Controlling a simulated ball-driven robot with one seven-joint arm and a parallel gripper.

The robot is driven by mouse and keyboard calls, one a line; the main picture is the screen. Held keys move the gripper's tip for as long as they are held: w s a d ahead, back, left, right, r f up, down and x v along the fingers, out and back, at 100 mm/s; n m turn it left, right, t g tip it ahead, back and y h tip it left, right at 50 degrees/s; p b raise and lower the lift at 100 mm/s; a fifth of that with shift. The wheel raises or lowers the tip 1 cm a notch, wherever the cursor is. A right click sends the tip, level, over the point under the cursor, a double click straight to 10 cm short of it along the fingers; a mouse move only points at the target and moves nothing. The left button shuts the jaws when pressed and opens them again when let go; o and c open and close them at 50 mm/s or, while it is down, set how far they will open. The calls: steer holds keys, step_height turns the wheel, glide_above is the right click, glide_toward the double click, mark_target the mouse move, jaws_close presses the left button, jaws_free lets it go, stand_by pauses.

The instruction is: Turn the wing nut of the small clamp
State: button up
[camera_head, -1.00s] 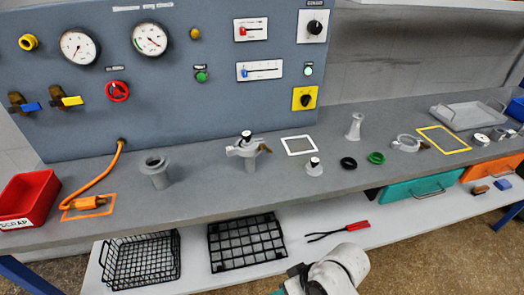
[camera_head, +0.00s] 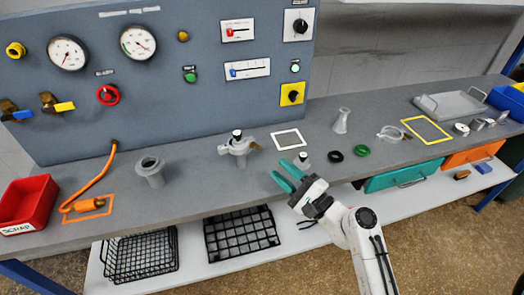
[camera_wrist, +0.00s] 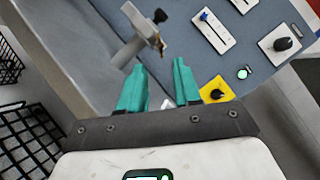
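A grey fitting (camera_head: 238,158) stands upright on the bench with a small clamp (camera_head: 232,148) around its upper part. The brass-coloured wing nut (camera_head: 256,146) sticks out on its right side. In the wrist view the fitting (camera_wrist: 130,52) and wing nut (camera_wrist: 161,46) show beyond my fingertips, near the top. My gripper (camera_head: 282,174) has two teal fingers, apart with nothing between them. It is over the bench's front edge, to the right of and nearer than the fitting. The fingers also show in the wrist view (camera_wrist: 160,75). Nothing touches the wing nut.
A grey flanged tube (camera_head: 150,172) stands left. Black (camera_head: 334,156) and green (camera_head: 361,150) rings and a loose clamp (camera_head: 388,133) lie right. The control panel (camera_head: 200,100) rises behind. A wire rack (camera_head: 241,234) is below.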

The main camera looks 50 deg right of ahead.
mark_target(255, 146)
steer(key=p+x, duration=0.2)
steer(key=x, duration=0.6)
steer(key=shift+w, duration=0.15)
steer(key=shift+c, duration=0.3)
jaws_close()
